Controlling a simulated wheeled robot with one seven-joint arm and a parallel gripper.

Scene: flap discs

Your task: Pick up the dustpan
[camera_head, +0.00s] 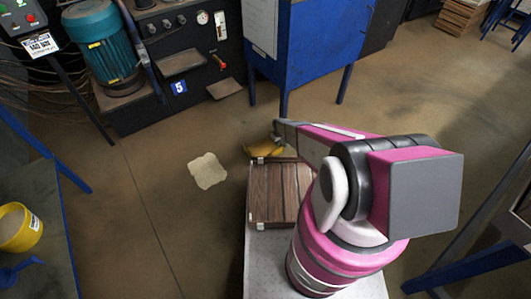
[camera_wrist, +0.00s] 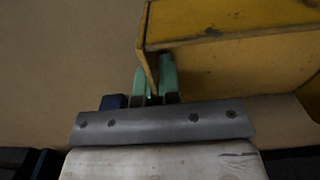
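The yellow dustpan (camera_head: 264,151) shows in the head view just beyond the wooden slatted platform, partly hidden by my arm. In the wrist view the worn yellow dustpan (camera_wrist: 235,62) fills the upper right. My gripper (camera_wrist: 155,85) has green finger pads, one on each side of the dustpan's thin wall. The pads sit close against this wall, with no clear gap visible. In the head view the gripper end (camera_head: 277,134) is at the dustpan, and its fingers are too small to make out.
The wooden slatted platform (camera_head: 262,196) lies in front of my arm. A blue cabinet (camera_head: 310,50) stands behind the dustpan. A beige patch (camera_head: 207,171) lies on the open floor to the left. A yellow bucket (camera_head: 18,228) and a blue scoop-like thing (camera_head: 14,275) are at far left.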

